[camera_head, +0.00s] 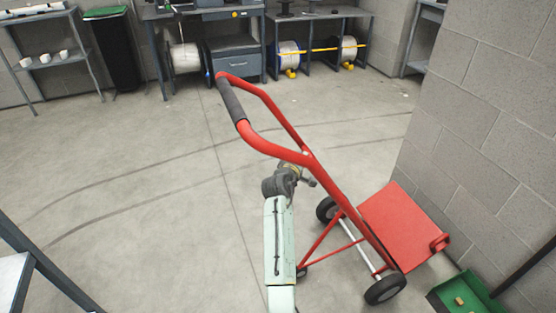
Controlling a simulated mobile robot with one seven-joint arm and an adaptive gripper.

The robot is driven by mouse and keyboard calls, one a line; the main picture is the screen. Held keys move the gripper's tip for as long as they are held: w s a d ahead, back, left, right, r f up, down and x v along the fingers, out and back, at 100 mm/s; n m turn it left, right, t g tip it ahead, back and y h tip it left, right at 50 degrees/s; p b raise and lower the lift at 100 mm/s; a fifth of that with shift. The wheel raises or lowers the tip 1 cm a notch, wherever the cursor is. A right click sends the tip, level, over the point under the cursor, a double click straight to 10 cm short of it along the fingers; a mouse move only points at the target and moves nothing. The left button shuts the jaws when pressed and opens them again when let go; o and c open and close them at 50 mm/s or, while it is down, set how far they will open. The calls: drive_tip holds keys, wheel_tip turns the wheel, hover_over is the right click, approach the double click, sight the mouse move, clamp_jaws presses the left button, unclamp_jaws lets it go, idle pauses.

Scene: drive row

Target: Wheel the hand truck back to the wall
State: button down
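The hand truck (345,190) has a red tubular frame, a black grip (232,103) on its handle loop, two dark wheels and a flat red plate (400,222). It stands on the concrete floor beside the block wall (495,120), with the plate on the wall side. The frame slants up to the left in the picture; I cannot tell whether it is tipped. My pale green arm reaches up from the bottom, and my gripper (302,177) is close to the truck's frame, below the black grip. Its fingers are small and partly hidden, so opening and contact are unclear.
A green tray (462,298) with small pieces lies at the lower right near the wall. A dark metal frame (40,265) stands at the lower left. Workbenches (235,65) with cable reels, a dark bin (113,50) and shelves line the back. The floor at left and centre is clear.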

drive_tip(key=shift+w+d, duration=0.35)
drive_tip(key=shift+d, duration=0.45)
drive_tip(key=shift+w+d, duration=0.4)
drive_tip(key=shift+d, duration=0.45)
drive_tip(key=shift+w+d, duration=0.35)
drive_tip(key=shift+d, duration=0.45)
drive_tip(key=shift+r, duration=0.1)
